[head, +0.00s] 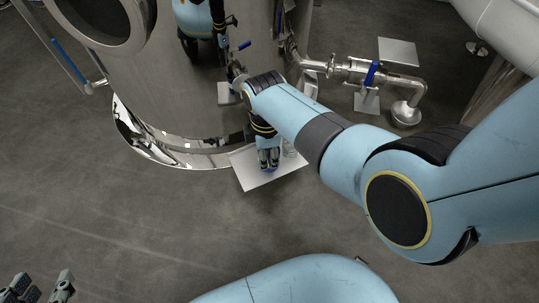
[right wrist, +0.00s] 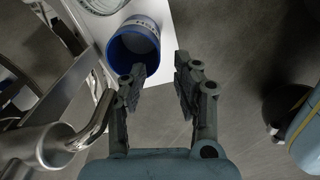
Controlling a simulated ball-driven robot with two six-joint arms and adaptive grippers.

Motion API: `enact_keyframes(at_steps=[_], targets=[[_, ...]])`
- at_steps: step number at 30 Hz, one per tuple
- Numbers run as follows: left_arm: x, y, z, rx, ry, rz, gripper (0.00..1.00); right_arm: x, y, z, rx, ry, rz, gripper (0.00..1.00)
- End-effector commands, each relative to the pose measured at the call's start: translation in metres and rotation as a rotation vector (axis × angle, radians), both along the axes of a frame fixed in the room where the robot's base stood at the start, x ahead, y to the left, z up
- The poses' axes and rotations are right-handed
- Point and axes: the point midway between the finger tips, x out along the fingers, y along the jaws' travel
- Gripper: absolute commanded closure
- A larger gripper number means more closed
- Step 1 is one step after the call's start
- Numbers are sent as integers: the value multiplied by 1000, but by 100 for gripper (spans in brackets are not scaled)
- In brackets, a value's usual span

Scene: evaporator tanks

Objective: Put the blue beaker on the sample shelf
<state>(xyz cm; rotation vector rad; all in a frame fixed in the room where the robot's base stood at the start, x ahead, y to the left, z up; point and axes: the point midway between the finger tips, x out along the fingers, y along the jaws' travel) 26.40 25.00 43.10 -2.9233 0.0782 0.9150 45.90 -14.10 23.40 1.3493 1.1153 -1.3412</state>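My right gripper (head: 268,163) is low over this plate and hides most of the beaker. In the right wrist view my right gripper (right wrist: 158,82) is open, with the beaker just beyond its fingertips, slightly left. My left gripper (head: 42,284) is open and empty at the lower left.
A clear glass vessel (head: 290,149) stands on the plate beside my right gripper; its rim shows in the right wrist view (right wrist: 102,4). A large steel tank (head: 170,95) is behind. A pipe with a blue-handled valve (head: 371,73) is to the right. The floor in front is clear.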

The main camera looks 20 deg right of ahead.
Motion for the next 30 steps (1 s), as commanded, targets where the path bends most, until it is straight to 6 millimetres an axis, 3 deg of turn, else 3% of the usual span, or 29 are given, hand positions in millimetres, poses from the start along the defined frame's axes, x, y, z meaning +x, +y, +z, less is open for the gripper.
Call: enact_keyframes(at_steps=[1, 13, 19, 30], targets=[[5, 0, 20, 0, -21, 0, 60, 8, -4, 22, -7, -18, 0, 67], [21, 0, 89, 0, -87, 0, 60, 3, -3, 77, -6, -6, 0, 67], [24, 0, 103, 0, -99, 0, 60, 0, -3, 87, -5, 1, 0, 67], [24, 0, 103, 0, -100, 0, 60, -2, -2, 86, -4, 6, 0, 67]])
